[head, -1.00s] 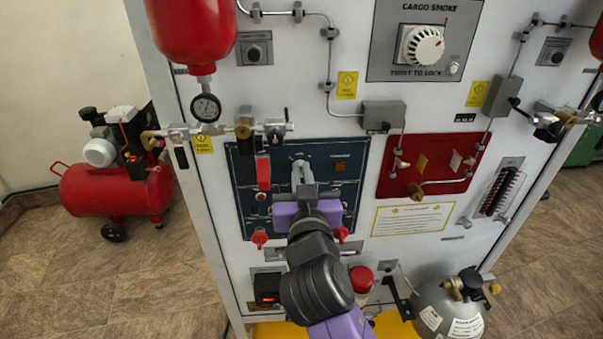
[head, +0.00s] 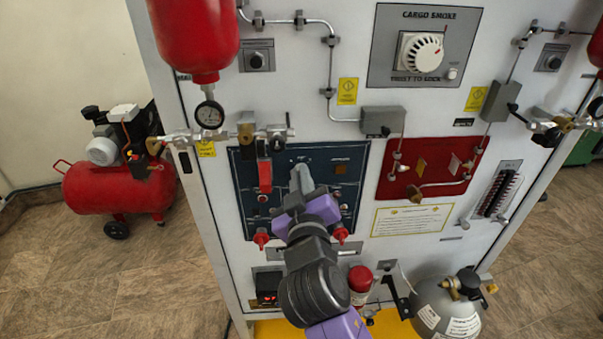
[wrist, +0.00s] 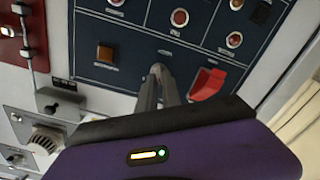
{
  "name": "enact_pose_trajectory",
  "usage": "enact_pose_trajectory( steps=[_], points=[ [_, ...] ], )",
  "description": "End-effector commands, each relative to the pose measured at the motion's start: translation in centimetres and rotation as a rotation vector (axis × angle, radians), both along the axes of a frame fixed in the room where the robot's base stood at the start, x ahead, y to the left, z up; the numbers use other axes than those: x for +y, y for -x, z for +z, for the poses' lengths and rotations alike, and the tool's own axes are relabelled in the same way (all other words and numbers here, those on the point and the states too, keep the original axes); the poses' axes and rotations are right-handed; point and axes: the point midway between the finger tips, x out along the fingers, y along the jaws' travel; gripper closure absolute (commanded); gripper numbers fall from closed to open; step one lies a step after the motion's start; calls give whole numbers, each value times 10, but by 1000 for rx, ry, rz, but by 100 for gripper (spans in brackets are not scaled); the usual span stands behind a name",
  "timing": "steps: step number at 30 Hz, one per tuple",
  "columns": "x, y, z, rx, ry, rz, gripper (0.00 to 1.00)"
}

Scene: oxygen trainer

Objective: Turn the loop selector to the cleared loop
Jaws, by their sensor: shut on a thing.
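The dark blue panel (head: 346,197) on the white cabinet front holds the loop selector. My gripper (head: 301,170) reaches the upper middle of this panel, and its grey fingers are shut on what I take to be the selector knob. The knob itself is hidden behind the fingers, so its pointing direction cannot be read. In the wrist view the two fingertips (wrist: 158,72) meet close together against the panel, between an amber square lamp (wrist: 105,53) and a red switch guard (wrist: 207,84). The purple gripper body is tilted in the head view.
The red switch guard (head: 264,175) is close left of the fingers. Red knobs (head: 261,238) sit on the lower panel edge. Pipes and a gauge (head: 209,115) stand out above left. A red panel with valves (head: 420,180) is to the right.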

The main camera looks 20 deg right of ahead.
Motion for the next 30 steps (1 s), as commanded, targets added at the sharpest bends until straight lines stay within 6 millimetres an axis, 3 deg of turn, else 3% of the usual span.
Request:
enact_pose_trajectory(
  steps=[13, 30],
  points=[
    [2, 0, 0, 70, 218, 2, 100],
    [2, -1, -1, 78, 249, 2, 100]
  ],
)
